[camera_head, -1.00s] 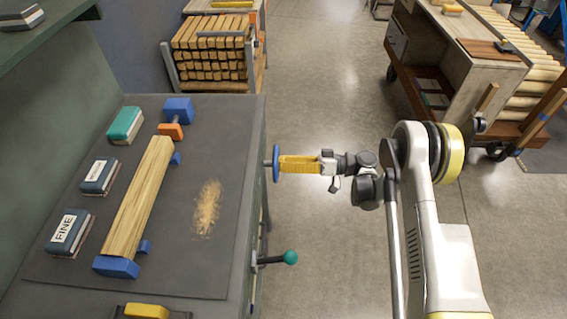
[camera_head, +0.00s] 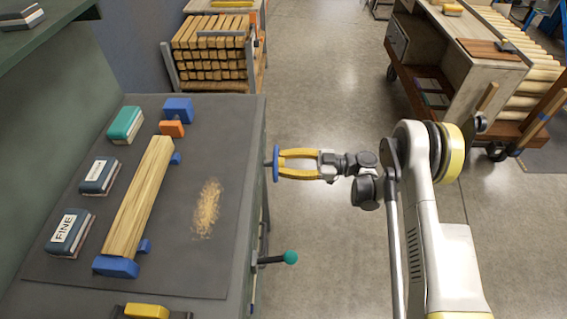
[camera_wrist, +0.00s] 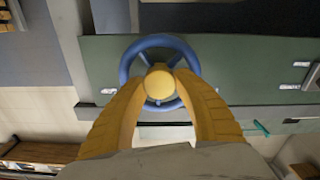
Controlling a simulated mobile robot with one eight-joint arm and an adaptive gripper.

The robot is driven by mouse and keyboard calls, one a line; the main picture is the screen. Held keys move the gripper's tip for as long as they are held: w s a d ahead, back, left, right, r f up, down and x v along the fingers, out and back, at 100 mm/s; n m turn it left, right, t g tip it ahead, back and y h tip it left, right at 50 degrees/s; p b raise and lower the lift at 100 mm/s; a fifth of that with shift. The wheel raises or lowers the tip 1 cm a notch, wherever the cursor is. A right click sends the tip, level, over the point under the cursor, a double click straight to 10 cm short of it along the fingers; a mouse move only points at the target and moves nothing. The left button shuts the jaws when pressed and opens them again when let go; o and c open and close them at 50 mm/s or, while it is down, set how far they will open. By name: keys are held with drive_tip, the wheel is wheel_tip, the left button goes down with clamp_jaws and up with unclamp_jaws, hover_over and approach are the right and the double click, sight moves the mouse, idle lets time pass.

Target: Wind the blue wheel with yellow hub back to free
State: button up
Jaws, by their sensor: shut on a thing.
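The blue wheel (camera_head: 276,163) is on the right side of the bench, seen edge-on in the head view. In the wrist view the wheel (camera_wrist: 191,57) faces me, with its yellow hub (camera_wrist: 159,84) in the middle. My gripper (camera_head: 281,163) comes from the right, and its yellow fingers are shut on the hub, inside the rim. On the bench, an orange jaw (camera_head: 172,128) sits between a blue block (camera_head: 178,108) and the far end of a wooden bar (camera_head: 140,198). Whether the jaw touches the bar I cannot tell. A blue stop (camera_head: 116,267) is at the bar's near end.
A teal-knobbed lever (camera_head: 290,257) sticks out from the bench side, nearer than the wheel. Several sanding blocks (camera_head: 98,176) lie left of the bar, and sawdust (camera_head: 207,208) right of it.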

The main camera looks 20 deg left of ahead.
drive_tip(key=shift+r+n, duration=0.1)
drive_tip(key=shift+n, duration=0.2)
idle(0.4)
drive_tip(key=o, duration=0.9)
drive_tip(key=v, duration=1.2)
